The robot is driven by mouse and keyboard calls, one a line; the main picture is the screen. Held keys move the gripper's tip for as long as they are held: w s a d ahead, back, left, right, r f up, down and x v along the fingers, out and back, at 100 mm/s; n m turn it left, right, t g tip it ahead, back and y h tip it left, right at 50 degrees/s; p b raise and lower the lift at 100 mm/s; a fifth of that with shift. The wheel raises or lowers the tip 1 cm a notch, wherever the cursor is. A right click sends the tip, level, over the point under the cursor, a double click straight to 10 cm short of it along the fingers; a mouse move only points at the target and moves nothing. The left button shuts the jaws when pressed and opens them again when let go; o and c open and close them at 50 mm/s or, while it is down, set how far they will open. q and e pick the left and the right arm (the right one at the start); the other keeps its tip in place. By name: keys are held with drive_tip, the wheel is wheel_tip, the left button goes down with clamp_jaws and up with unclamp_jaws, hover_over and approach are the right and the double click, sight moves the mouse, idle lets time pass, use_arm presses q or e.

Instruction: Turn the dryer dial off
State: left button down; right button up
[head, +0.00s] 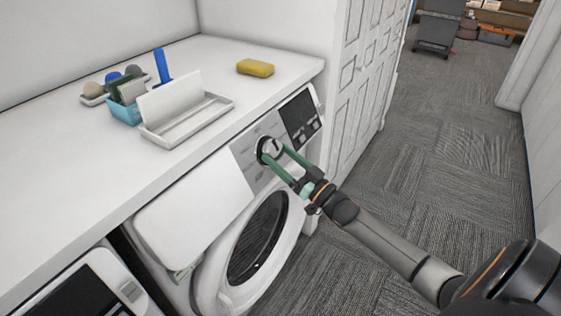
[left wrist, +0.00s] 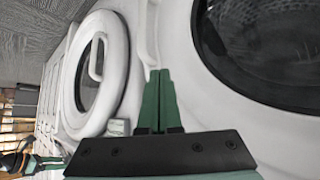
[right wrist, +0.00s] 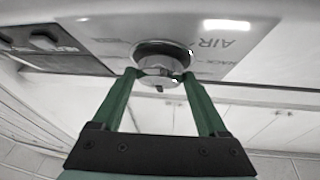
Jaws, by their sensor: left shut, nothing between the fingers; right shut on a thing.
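The dryer dial (head: 268,146) is a round silver knob on the front control panel of the white dryer (head: 195,205). My right gripper (head: 274,152) has its green fingers on either side of the dial and is shut on it. In the right wrist view, the dial (right wrist: 160,66) sits between the fingertips of my right gripper (right wrist: 163,80), with a dark mark on its lower face. My left gripper (left wrist: 158,74) shows only in the left wrist view. Its green fingers are together and empty, in front of the white machine fronts with round doors.
The white countertop (head: 60,190) above holds a yellow sponge (head: 255,68), a white tray (head: 190,122) and a blue container (head: 124,110) of small items. A white panelled door (head: 362,85) stands right of the dryer. Carpeted floor (head: 440,150) is clear at the right.

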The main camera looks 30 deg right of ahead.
drive_tip(key=shift+r, duration=0.1)
idle(0.4)
drive_tip(key=o, duration=1.3)
drive_tip(key=shift+c, duration=0.2)
drive_tip(key=shift+s+d+f, duration=0.15)
drive_tip(key=shift+s+f, duration=0.15)
drive_tip(key=shift+s, duration=0.3)
drive_tip(key=v, duration=1.1)
drive_tip(key=shift+d, duration=0.1)
